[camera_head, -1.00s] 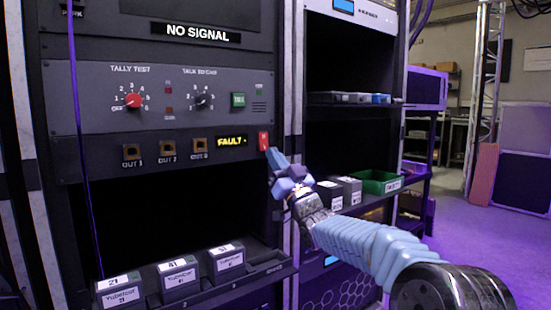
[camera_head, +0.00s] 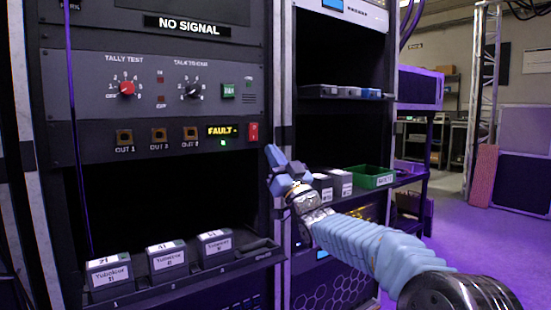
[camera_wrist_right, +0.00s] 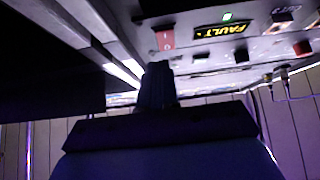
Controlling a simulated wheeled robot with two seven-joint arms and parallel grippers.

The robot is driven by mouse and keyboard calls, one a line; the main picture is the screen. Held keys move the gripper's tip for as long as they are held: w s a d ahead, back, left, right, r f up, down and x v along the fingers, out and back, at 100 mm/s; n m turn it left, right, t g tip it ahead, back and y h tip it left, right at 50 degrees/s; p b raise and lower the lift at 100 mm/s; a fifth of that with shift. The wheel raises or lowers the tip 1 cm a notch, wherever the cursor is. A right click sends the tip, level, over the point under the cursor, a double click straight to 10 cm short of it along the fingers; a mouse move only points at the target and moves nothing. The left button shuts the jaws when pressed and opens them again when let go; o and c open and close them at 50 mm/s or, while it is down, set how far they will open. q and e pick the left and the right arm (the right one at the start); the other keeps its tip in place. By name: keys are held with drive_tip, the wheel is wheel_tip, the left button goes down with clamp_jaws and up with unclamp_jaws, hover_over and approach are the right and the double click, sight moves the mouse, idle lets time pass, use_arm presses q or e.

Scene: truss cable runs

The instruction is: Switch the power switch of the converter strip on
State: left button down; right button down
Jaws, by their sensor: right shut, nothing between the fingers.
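The converter strip (camera_head: 100,142) is a dark panel with several OUT ports and a yellow FAULT display (camera_head: 222,131). The red power switch (camera_head: 253,131) sits at its right end. A small green light (camera_head: 223,142) glows below the display. In the right wrist view the red switch (camera_wrist_right: 165,40) and the lit green light (camera_wrist_right: 227,16) also show. My right gripper (camera_head: 273,156) is shut and empty. It is just below and to the right of the switch, apart from it. My left gripper is not in view.
Above the strip is a grey panel with a red knob (camera_head: 127,88) and a green button (camera_head: 228,90). Below, a shelf holds labelled boxes (camera_head: 166,260). To the right, a green bin (camera_head: 369,176) and grey boxes stand on a rack shelf. The floor at far right is open.

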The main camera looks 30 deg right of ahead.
drive_tip(key=s+f+b, duration=0.1)
drive_tip(key=s+f, duration=0.4)
drive_tip(key=f, duration=0.2)
drive_tip(key=shift+d+f+b, duration=0.15)
drive_tip(key=shift+b, duration=0.15)
